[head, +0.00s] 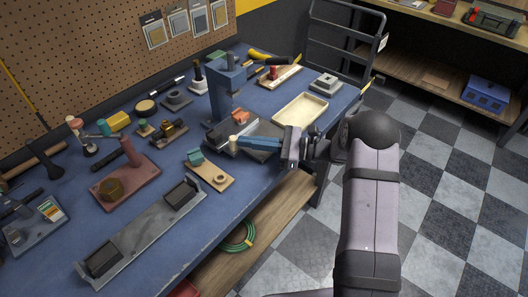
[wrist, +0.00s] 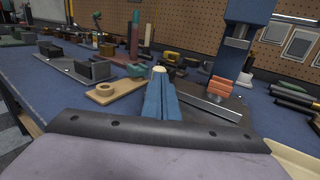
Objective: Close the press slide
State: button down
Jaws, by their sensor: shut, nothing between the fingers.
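The press stands on the blue bench with a tall blue column (head: 226,88), also in the wrist view (wrist: 240,45). Its dark grey slide plate (wrist: 205,104) lies low at the column's foot, with an orange block (wrist: 220,87) beside the column. A cream round knob (head: 234,140) shows at my fingertips, also in the wrist view (wrist: 159,70); I cannot tell whether they touch it. My gripper (head: 240,143) is shut and empty, its blue fingers reaching left across the front of the press; in the wrist view they point forward (wrist: 159,80). The fingers hide part of the slide.
A wooden board with a teal block and ring (head: 210,174) lies left of the press. A cream tray (head: 300,108) lies to its right. A grey fixture with two black blocks (head: 140,235) sits nearer the front edge. Open floor lies right of the bench.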

jog(key=shift+w+a+f, duration=0.1)
jog(key=shift+w+a, duration=0.5)
jog(key=shift+a, duration=0.1)
jog(key=shift+d, duration=0.25)
jog(key=b+v, duration=0.2)
jog(key=v, duration=1.1)
jog(key=shift+s+d, duration=0.15)
jog(key=shift+d, duration=0.2)
